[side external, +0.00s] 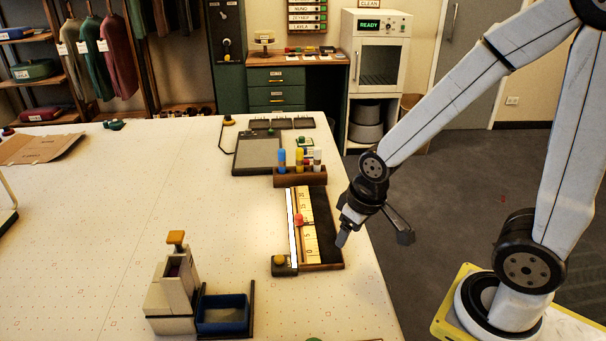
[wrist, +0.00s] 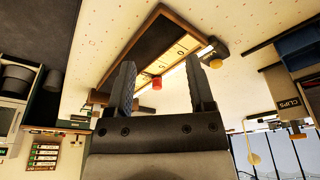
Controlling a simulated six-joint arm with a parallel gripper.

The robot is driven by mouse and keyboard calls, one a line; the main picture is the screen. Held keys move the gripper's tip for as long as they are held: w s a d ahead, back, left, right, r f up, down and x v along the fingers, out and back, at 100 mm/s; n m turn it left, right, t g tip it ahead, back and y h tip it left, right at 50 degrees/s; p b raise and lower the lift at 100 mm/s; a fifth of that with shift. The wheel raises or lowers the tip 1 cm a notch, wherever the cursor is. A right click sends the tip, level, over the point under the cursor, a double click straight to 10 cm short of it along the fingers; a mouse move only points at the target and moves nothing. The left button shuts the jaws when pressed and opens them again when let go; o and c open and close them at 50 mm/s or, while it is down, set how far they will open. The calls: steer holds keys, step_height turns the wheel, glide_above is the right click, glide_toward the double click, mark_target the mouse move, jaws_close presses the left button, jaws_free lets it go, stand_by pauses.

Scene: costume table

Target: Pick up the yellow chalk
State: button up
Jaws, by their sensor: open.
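The yellow chalk (side external: 298,156) stands upright in a brown wooden holder (side external: 288,181) near the table's right side in the side external view. A blue chalk (side external: 282,158) stands to its left and a white one (side external: 317,157) to its right. My gripper (side external: 342,240) is above the right edge of the table, nearer the camera than the holder and apart from it. In the wrist view my gripper (wrist: 160,76) has its two fingers spread with nothing held between them. I cannot make out the yellow chalk in the wrist view.
A long tray (side external: 322,267) with a scale strip and a red knob (side external: 299,219) lies in front of the holder. A grey tablet (side external: 257,154) lies left of the holder. A blue bin (side external: 223,315) stands at the front. The table's left middle is clear.

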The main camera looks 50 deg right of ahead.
steer(key=shift+o, duration=0.2)
steer(key=shift+w, duration=0.1)
stand_by(0.5)
steer(key=shift+w+d+r, duration=0.1)
steer(key=shift+w, duration=0.15)
steer(key=w+d+r+n+g, duration=0.1)
steer(key=w+d+r+n, duration=0.2)
steer(key=w, duration=0.6)
steer(key=w+d+r+n, duration=0.1)
steer(key=w+d+n, duration=0.3)
steer(key=w+n, duration=0.3)
steer(key=r+n+g, duration=0.1)
steer(key=n+g, duration=0.1)
steer(key=n, duration=0.6)
glide_above(300, 149)
steer(key=shift+a, duration=0.25)
steer(key=shift+d+f, duration=0.2)
steer(key=shift+f, duration=3.75)
jaws_close()
